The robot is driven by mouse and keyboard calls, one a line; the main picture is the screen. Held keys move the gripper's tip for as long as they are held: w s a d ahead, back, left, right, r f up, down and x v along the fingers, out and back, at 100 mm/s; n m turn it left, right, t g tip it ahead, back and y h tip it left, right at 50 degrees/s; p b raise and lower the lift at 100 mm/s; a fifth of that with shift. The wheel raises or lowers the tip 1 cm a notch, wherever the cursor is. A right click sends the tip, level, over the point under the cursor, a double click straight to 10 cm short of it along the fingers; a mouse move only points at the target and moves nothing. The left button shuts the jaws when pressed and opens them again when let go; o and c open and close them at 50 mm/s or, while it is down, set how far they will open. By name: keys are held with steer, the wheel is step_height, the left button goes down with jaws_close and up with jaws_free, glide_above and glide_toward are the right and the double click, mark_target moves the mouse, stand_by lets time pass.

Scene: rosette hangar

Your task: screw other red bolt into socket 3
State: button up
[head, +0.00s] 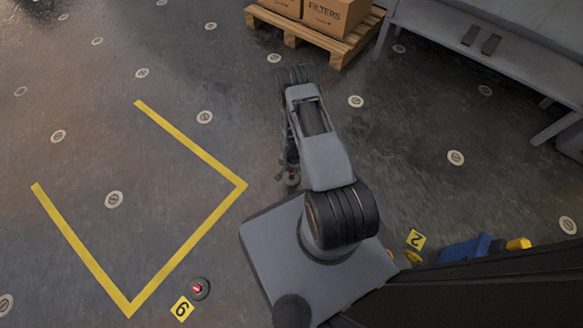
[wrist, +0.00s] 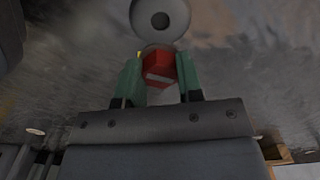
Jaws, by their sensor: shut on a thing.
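My gripper (wrist: 160,78) is shut on a red bolt (wrist: 158,68), its two green fingers on either side of the red head in the wrist view. A grey round disc with a dark central hole (wrist: 144,14) shows just beyond the bolt; I cannot tell whether it is socket 3 or whether the bolt touches it. In the head view my gripper (head: 291,176) hangs low at the end of the folded arm, just above the floor. Little of the bolt shows there. Another red-topped piece (head: 199,288) stands in a dark round socket beside a yellow number plate (head: 182,308).
Pale round floor discs (head: 205,117) are spread over the dark floor. Yellow tape (head: 190,255) marks an angular area on the left. A pallet (head: 338,48) with cartons (head: 335,14) and a grey bench (head: 480,45) stand at the back. A number 2 plate (head: 416,239) lies right.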

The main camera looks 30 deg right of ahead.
steer(key=shift+f+b, duration=2.05)
steer(key=shift+f, duration=1.25)
steer(key=shift+s+a, duration=0.1)
steer(key=shift+f, duration=0.4)
steer(key=m, duration=0.9)
steer(key=shift+f+m, duration=0.1)
steer(key=shift+m, duration=0.3)
